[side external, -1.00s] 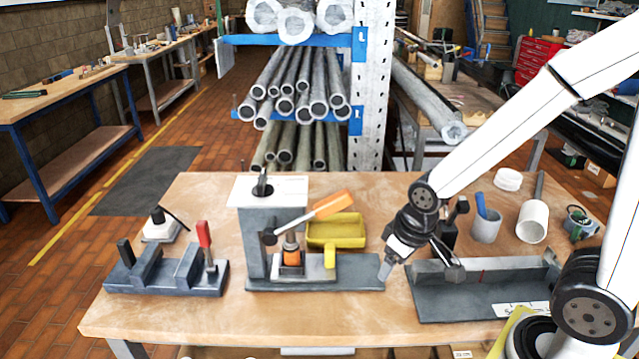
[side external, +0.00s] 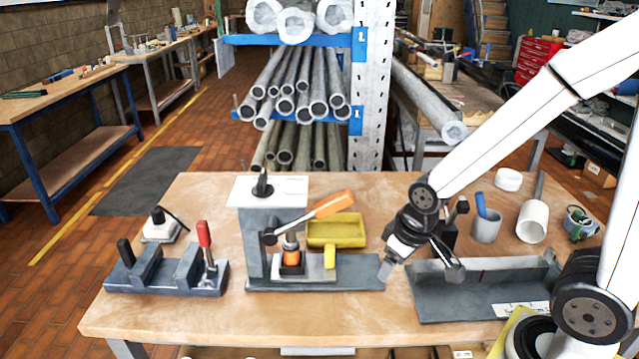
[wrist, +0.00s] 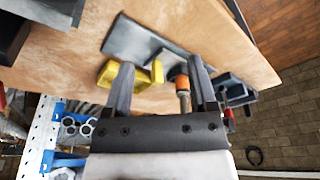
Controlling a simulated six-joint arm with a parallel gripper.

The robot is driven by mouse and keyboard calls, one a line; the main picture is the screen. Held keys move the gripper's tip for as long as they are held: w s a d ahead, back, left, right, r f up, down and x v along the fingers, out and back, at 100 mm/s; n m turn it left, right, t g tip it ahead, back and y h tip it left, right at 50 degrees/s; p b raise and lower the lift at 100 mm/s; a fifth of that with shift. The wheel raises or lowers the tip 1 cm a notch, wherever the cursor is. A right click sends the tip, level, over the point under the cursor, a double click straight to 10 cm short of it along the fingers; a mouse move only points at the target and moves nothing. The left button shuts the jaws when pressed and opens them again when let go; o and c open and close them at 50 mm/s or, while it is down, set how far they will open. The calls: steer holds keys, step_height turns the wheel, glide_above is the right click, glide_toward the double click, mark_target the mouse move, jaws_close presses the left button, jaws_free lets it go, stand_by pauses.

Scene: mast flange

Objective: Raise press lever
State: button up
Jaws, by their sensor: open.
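The grey press (side external: 262,232) stands on the wooden bench. Its lever (side external: 322,207) has an orange grip and slopes up to the right from a dark pivot. An orange part (side external: 291,257) sits under the press ram. My gripper (side external: 420,272) is open and empty, to the right of the press and apart from the lever. In the wrist view my gripper (wrist: 160,82) has its two fingers spread. The orange part (wrist: 181,80) shows there close to the right finger. The lever cannot be clearly made out in the wrist view.
A yellow tray (side external: 337,231) lies behind the lever. A dark vise-like fixture (side external: 165,275) with a red handle stands at the left. A grey angle plate (side external: 480,290) lies below my gripper, with a blue-grey cup (side external: 486,228) and a white cup (side external: 532,222) behind it.

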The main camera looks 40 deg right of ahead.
steer(key=shift+w+r, duration=0.1)
steer(key=w+d+r+n, duration=0.2)
steer(key=w+d+r, duration=0.1)
steer(key=w+r, duration=0.4)
step_height(320, 180, up, 9)
steer(key=n+g, duration=0.2)
steer(key=n, duration=0.5)
glide_above(335, 196)
steer(key=shift+w+d+r, duration=0.1)
steer(key=shift+d, duration=0.05)
steer(key=shift+a+g, duration=0.25)
steer(key=shift+g, duration=0.05)
steer(key=shift+f, duration=3.9)
